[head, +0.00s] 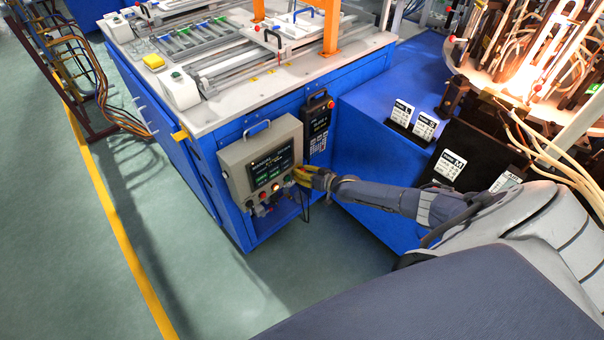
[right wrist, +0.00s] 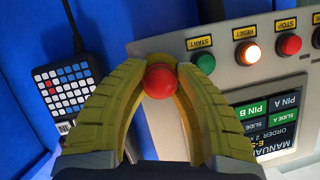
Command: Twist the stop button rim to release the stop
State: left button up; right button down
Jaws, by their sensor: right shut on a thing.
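The red stop button (right wrist: 159,80) shows as a round red cap in the right wrist view, between the yellow fingers of my right gripper (right wrist: 160,72). The gripper is shut on it, with the fingertips against its sides; the rim under the cap is mostly hidden by the fingers. In the head view my right gripper (head: 302,175) is at the right lower edge of the grey control box (head: 235,160), and it hides the stop button there. My left gripper is not in view.
Beside the button are a green START button (right wrist: 204,62), a lit RESET button (right wrist: 247,53) and a red STOP button (right wrist: 289,44). The screen (right wrist: 272,125) shows "MANUAL" and partly "E-S". A black keypad unit (head: 318,125) hangs close by.

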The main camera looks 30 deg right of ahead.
jog(key=shift+m+y, duration=0.3)
jog(key=shift+m, duration=0.1)
dwell(0.4)
jog(key=c, duration=1.2)
grip_release()
jog(key=shift+v, duration=6)
